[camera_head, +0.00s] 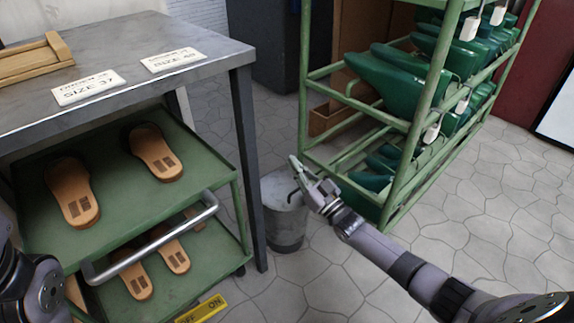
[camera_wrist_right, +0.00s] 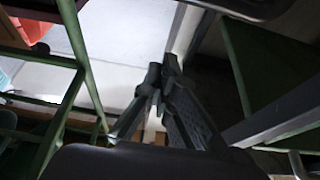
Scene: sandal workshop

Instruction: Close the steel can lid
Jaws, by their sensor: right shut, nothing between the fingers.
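The steel can (camera_head: 287,231) stands on the floor between the grey table's leg and the green rack. Its pale grey lid (camera_head: 279,186) is at the top, partly hidden by my right gripper; I cannot tell whether it is fully seated. My right gripper (camera_head: 299,172) is in front of the can's upper right in the head view; contact is unclear. In the right wrist view its fingers (camera_wrist_right: 162,82) are together and empty, and the can cannot be made out. Only a dark part of my left arm shows at the lower left; its gripper is out of view.
The grey table (camera_head: 135,38) and a green trolley (camera_head: 105,205) with sandals stand left of the can. The green rack (camera_head: 397,190) with green shoe lasts stands close on the right. A yellow sign (camera_head: 201,310) lies low in front. Open tiled floor extends to the right.

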